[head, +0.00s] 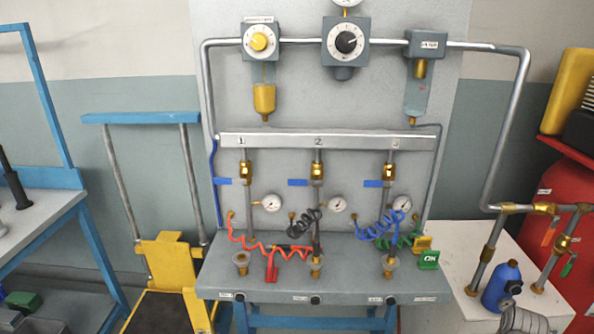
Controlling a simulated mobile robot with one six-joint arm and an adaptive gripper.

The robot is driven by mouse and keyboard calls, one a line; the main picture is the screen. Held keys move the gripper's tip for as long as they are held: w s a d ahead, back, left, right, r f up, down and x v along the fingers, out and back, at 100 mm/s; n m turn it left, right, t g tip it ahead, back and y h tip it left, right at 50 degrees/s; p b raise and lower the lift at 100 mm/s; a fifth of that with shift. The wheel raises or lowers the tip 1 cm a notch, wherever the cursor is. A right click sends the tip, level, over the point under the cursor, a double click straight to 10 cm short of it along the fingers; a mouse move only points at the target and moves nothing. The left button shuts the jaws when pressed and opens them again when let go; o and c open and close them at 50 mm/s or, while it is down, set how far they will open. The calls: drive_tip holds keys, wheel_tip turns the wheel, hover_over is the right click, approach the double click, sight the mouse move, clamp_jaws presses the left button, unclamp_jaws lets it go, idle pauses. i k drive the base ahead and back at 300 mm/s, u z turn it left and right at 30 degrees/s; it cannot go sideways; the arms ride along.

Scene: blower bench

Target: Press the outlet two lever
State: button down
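The outlet two lever (298,182) is a blue bar in the head view. It sticks out level to the left of the brass valve (317,172), under the number 2 on the grey manifold bar (277,141). The outlet one lever (223,182) and outlet three lever (373,183) are alike and also lie level. A round gauge (337,204) sits to the lower right of the outlet two valve. My gripper is not in view, so its state and distance from the lever are hidden.
Coiled red (262,247), black (303,224) and blue (378,229) hoses hang below the valves over the grey bench (340,286). A blue bottle (502,286) and a red tank (572,215) stand at right. A yellow cart (170,262) stands at left.

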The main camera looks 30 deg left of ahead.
sight(291, 182)
drive_tip(key=u, duration=0.05)
drive_tip(key=k, duration=1.4)
drive_tip(key=u, duration=0.95)
drive_tip(key=i, duration=1.05)
